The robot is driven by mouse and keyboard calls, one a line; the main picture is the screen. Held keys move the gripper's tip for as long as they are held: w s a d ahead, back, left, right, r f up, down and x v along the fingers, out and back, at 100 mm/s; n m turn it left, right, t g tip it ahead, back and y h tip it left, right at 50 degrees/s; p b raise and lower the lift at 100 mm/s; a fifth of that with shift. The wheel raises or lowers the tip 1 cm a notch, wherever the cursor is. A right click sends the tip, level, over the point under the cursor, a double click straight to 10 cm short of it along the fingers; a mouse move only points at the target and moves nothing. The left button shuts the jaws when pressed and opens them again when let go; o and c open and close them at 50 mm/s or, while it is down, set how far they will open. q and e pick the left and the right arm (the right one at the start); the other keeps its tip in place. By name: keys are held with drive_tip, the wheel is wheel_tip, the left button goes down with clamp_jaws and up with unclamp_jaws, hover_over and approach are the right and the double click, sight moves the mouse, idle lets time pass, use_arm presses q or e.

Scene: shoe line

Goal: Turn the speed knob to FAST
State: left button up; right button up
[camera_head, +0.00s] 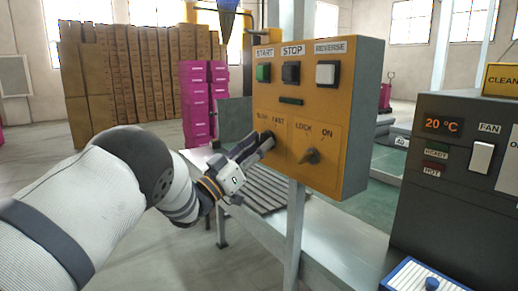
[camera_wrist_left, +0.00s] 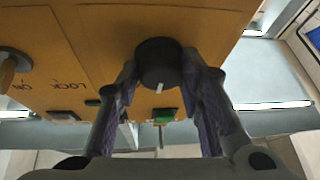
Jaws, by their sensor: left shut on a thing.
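The speed knob (camera_wrist_left: 158,62) is a round black knob with a white pointer line, on the orange control panel (camera_head: 318,105). In the left wrist view it sits between the two fingers of my left gripper (camera_wrist_left: 160,85), which is shut on it. In the head view my left gripper (camera_head: 258,142) reaches the lower left of the panel, and its fingers mostly hide the knob. The SLOW and FAST labels (camera_head: 272,120) show just above the fingers. I cannot tell for sure which label the pointer faces. My right gripper is not in view.
The panel also has a green START button (camera_head: 263,73), a black STOP button (camera_head: 291,72), a white REVERSE button (camera_head: 326,73) and a LOCK/ON switch (camera_head: 311,156) right of the knob. A dark grey machine (camera_head: 450,195) stands at the right. A conveyor (camera_head: 265,190) runs below.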

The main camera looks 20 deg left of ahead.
use_arm(q)
drive_tip(key=m+g+h, duration=0.1)
drive_tip(key=m, duration=0.1)
drive_tip(key=m+h+b, duration=0.1)
drive_tip(key=m+h, duration=0.1)
drive_tip(key=m, duration=0.1)
drive_tip(key=shift+w+a+f+m+g, duration=0.15)
drive_tip(key=shift+m+g, duration=0.15)
drive_tip(key=shift+g, duration=0.1)
drive_tip(key=shift+m+g+h+b, duration=0.4)
drive_tip(key=shift+m+g+h, duration=0.45)
drive_tip(key=shift+m, duration=1.05)
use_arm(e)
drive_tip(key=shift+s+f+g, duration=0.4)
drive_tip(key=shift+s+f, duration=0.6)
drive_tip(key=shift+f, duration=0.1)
use_arm(q)
drive_tip(key=shift+r+m+g, duration=0.2)
drive_tip(key=shift+m+g, duration=0.05)
drive_tip(key=shift+m, duration=0.15)
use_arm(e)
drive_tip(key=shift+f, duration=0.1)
use_arm(q)
drive_tip(key=o, duration=1.2)
drive_tip(key=shift+c, duration=0.2)
drive_tip(key=v, duration=1.2)
drive_tip(key=shift+f, duration=0.1)
